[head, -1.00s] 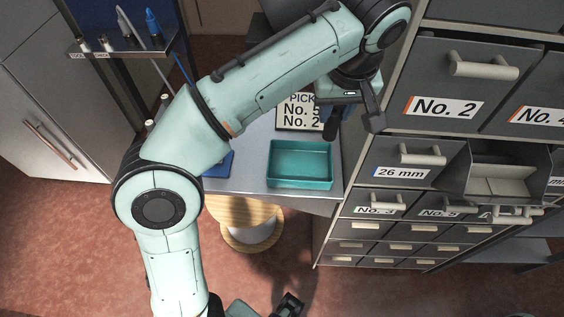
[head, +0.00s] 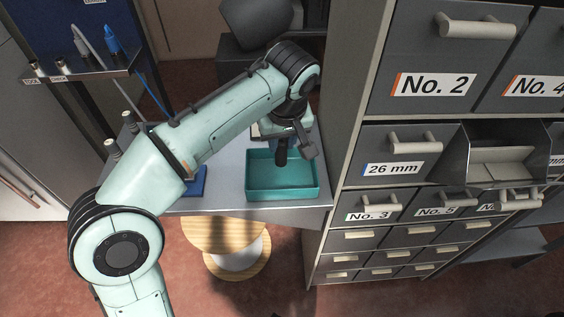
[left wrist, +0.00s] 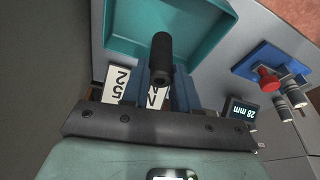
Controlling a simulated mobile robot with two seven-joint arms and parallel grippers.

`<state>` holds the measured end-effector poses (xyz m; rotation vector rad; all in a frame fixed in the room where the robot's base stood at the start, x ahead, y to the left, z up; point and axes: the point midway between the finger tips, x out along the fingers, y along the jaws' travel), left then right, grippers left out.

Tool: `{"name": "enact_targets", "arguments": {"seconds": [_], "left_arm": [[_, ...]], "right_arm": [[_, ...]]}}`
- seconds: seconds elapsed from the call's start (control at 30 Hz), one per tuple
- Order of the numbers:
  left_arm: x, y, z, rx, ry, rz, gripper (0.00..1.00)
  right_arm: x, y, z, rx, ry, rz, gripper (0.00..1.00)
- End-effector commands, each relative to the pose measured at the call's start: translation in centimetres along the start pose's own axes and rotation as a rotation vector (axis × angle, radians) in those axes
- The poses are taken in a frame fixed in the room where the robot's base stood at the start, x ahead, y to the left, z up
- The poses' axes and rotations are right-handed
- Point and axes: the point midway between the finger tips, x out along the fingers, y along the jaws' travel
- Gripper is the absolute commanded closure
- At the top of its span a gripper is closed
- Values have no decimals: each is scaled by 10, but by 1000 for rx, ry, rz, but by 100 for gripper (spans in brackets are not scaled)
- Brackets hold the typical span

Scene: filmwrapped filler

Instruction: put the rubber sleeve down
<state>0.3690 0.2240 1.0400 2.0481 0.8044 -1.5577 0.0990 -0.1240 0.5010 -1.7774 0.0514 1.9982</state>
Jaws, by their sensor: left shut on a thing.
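The rubber sleeve (left wrist: 161,60) is a short black tube with a hollow end. In the left wrist view it sits between the blue fingers of my left gripper (left wrist: 160,88), which is shut on it. In the head view my left gripper (head: 291,153) hangs over the teal tray (head: 285,191), pointing down. The tray stands on the grey bench and its visible floor looks empty. It also shows in the left wrist view (left wrist: 119,48), just beyond the sleeve. The sleeve's height above the tray floor is hard to judge. My right gripper is out of view.
A grey drawer cabinet (head: 351,155) stands close right of the tray, with one open drawer (head: 501,166). A blue stand with a red knob (left wrist: 267,83) and a 28 mm display (left wrist: 243,110) are beside the tray. A printed card (left wrist: 119,84) lies partly hidden behind the fingers.

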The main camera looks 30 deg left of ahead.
Motion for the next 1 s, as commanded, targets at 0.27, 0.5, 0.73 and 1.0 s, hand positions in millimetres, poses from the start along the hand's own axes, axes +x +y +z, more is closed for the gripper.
{"name": "enact_targets", "arguments": {"seconds": [0.27, 0.5, 0.73, 1.0], "left_arm": [[30, 0, 8, -1, -1, -2, 100], [52, 0, 14, -2, 0, 1, 100], [51, 0, 14, -2, 0, 1, 100], [54, 0, 15, -1, 0, 1, 46]], "right_arm": [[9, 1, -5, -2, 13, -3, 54], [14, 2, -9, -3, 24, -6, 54], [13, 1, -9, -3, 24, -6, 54], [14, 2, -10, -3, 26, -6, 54]]}}
